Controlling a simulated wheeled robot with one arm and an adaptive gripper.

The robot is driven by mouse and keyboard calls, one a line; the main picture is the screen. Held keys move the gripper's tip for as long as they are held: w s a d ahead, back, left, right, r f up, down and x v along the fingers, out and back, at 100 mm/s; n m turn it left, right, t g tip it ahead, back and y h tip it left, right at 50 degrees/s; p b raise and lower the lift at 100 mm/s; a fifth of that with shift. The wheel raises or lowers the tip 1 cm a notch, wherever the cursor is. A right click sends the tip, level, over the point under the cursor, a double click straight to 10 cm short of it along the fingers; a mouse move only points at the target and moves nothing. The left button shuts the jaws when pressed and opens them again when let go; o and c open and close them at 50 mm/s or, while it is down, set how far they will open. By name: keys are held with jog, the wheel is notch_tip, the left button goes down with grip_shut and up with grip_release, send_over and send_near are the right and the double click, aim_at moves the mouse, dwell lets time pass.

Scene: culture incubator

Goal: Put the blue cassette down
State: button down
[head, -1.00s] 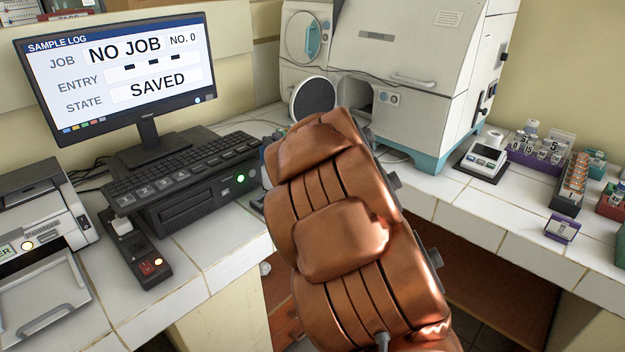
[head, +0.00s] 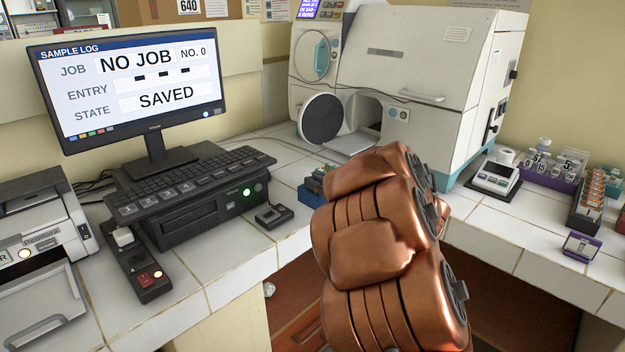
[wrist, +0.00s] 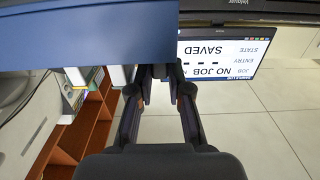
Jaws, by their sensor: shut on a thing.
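The blue cassette (wrist: 85,42) shows as a broad, plain blue face across the upper left of the wrist view, very close to the camera. My gripper (wrist: 161,76) reaches up to its lower right edge, and its two fingers are drawn together on it. The exact contact between fingertips and cassette is hidden. In the head view my copper-coloured arm covers the gripper. A small blue block with green and dark parts (head: 313,193) shows just left of the arm; I cannot tell whether it is the same thing.
A monitor (head: 130,85) and keyboard (head: 180,180) stand at left. A white incubator (head: 400,75) with an open round door (head: 323,119) stands behind my arm. A small dark device (head: 273,215) lies on the tiled counter (head: 225,265). Racks (head: 590,185) stand at right.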

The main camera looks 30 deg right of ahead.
jog(key=shift+w+d+f+p, duration=0.1)
jog(key=shift+w+d+f, duration=0.7)
jog(key=shift+w, duration=1)
jog(key=shift+w+d+f+p, duration=0.15)
jog(key=shift+w+d+f, duration=0.65)
jog(key=shift+w, duration=1)
jog(key=shift+w+d+f+p, duration=0.1)
jog(key=shift+w+d+f, duration=0.7)
jog(key=shift+w, duration=1)
jog(key=shift+d, duration=0.15)
jog(key=c, duration=1.1)
grip_release()
jog(key=shift+f, duration=0.1)
jog(key=shift+s+r, duration=0.1)
jog(key=shift+r, duration=0.1)
jog(key=v, duration=1.1)
jog(key=shift+s+b, duration=0.3)
jog(key=shift+s, duration=0.1)
jog(key=shift+d, duration=0.15)
